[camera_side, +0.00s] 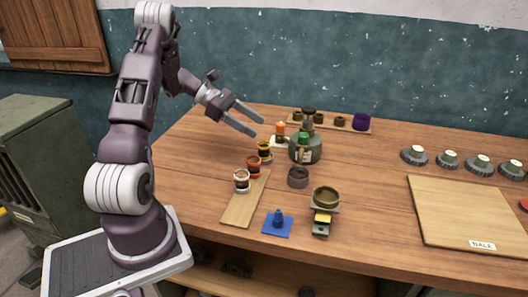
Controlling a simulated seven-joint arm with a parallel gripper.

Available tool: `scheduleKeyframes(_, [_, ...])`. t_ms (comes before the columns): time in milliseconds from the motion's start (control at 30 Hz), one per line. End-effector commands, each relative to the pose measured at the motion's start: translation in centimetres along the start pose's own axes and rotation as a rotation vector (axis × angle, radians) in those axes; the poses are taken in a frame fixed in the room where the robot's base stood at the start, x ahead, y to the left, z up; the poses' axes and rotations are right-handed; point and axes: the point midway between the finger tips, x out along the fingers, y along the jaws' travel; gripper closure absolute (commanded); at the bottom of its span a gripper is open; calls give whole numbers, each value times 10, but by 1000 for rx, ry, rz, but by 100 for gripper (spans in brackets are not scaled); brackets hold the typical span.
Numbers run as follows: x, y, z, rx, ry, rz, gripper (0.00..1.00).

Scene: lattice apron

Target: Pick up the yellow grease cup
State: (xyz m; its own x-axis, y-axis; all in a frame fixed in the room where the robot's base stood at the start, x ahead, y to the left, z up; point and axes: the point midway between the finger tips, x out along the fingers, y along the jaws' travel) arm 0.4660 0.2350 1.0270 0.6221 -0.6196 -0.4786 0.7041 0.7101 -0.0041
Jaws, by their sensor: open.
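The yellow grease cup (264,150) looks like the small yellow cup with a dark top, at the far end of a short row. An orange cup (254,167) and a white cup (242,181) stand nearer in the same row, on or beside a narrow wooden board (240,209). My gripper (257,127) is open and empty, its fingers pointing right and down. It is above and slightly left of the yellow cup in the picture, apart from it. Nothing visible hides the cup's front.
Right of the yellow cup stand a grey-green pot (306,152) and an orange-topped bottle (281,131). A dark ring-shaped cup (298,178) and a brass bowl on a stand (326,197) are nearer. A large board (470,212) lies right; the table's left part is clear.

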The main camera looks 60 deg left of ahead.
Motion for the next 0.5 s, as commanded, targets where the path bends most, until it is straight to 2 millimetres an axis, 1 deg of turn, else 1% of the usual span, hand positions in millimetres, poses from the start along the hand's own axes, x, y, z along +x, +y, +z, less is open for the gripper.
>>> scheduleKeyframes(33, [11,-1,-19,-6,-2,-4,37])
scheduleKeyframes(100, [21,0,-38,-3,-1,-3,37])
scheduleKeyframes(167, [28,0,-47,1,-1,-3,37])
scheduleKeyframes(367, [55,1,-49,5,0,-5,37])
scheduleKeyframes(500, [82,4,-49,5,0,-6,37])
